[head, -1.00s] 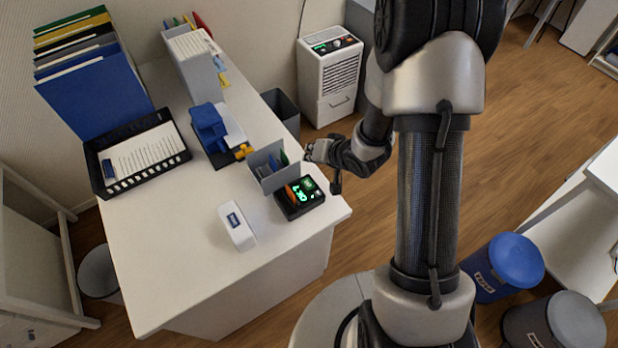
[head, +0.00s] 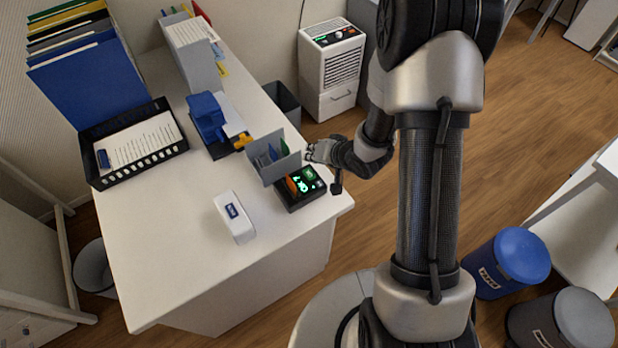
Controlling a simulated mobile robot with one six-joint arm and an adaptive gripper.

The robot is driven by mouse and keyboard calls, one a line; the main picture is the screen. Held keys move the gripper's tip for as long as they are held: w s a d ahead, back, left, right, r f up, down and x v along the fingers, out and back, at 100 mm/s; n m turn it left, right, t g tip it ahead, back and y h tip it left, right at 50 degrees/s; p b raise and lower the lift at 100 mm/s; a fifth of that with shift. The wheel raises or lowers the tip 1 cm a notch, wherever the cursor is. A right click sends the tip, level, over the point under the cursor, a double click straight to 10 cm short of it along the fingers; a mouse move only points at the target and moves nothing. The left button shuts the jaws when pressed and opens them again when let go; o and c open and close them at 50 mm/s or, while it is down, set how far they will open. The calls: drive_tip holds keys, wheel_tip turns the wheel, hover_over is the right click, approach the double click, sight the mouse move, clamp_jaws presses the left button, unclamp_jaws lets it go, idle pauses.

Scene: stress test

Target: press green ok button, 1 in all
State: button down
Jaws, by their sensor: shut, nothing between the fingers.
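A small black device (head: 291,205) with a lit green display and several buttons sits near the right edge of the white desk. A green button (head: 309,173) shows at its upper right; its label is too small to read. An orange part (head: 291,186) is at its left.
A grey divider box (head: 266,172) stands right behind the device. A white box with a blue label (head: 234,217) lies to its left. A blue punch (head: 206,122), a black tray (head: 103,183) and blue folders (head: 88,90) stand farther back. The desk front (head: 180,270) is clear.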

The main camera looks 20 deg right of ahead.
sight(312, 172)
drive_tip(key=shift+f+b, duration=1.5)
drive_tip(key=shift+f, duration=0.85)
drive_tip(key=shift+f, duration=0.1)
drive_tip(key=shift+f, duration=0.35)
drive_tip(key=shift+f+b, duration=0.35)
drive_tip(key=shift+b, duration=0.1)
drive_tip(key=shift+r, duration=0.1)
drive_tip(key=shift+r+p, duration=0.75)
drive_tip(key=shift+p, duration=0.1)
wheel_tip(312, 172, up, 5)
drive_tip(key=p, duration=0.4)
drive_tip(key=shift+p, duration=0.35)
